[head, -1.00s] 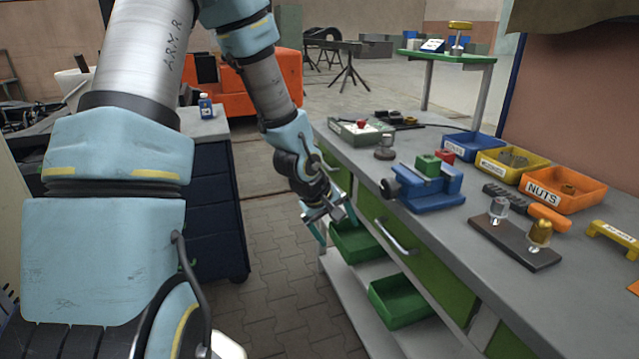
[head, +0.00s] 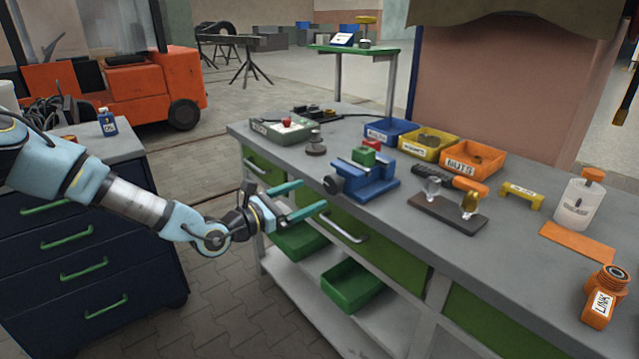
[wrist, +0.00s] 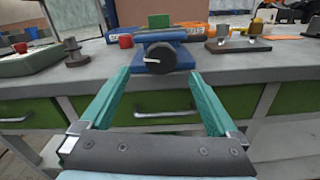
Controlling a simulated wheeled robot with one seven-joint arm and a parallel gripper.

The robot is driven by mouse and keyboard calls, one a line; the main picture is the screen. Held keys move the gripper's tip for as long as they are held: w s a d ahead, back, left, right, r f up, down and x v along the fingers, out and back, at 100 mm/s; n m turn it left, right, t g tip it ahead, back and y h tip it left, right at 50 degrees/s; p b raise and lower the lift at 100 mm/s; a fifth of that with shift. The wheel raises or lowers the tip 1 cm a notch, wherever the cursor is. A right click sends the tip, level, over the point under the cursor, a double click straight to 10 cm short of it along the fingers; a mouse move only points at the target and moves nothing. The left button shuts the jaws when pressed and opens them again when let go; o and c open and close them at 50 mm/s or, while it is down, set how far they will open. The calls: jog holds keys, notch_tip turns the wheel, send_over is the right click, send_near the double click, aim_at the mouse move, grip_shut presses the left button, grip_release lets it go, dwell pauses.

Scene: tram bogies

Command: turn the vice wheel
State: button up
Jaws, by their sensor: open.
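The blue vice (head: 366,180) sits on the grey workbench near its front edge, with a green block (head: 362,156) on top. Its dark round wheel (head: 333,184) faces the bench front. In the wrist view the wheel (wrist: 160,58) shows as a dark disc with a light handle bar (wrist: 152,59), ahead of my gripper and between its fingers in the picture. My gripper (head: 310,199) is open and empty, its two green fingers pointing at the vice from in front of the bench. The fingers look apart from the wheel. The gripper also shows in the wrist view (wrist: 158,88).
Behind the vice stand blue (head: 390,130), yellow (head: 428,144) and orange (head: 473,159) bins. A dark plate with two fittings (head: 447,213) lies to the right, and a grey-green tray (head: 283,130) to the left. Green drawers and bins (head: 352,287) are below the bench top.

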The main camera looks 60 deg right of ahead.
aim_at(329, 187)
jog(key=p+x, duration=0.2)
jog(key=x, duration=0.6)
jog(key=shift+f, duration=0.1)
jog(key=c, duration=1.4)
jog(key=shift+f+m, duration=0.1)
jog(key=shift+m, duration=0.2)
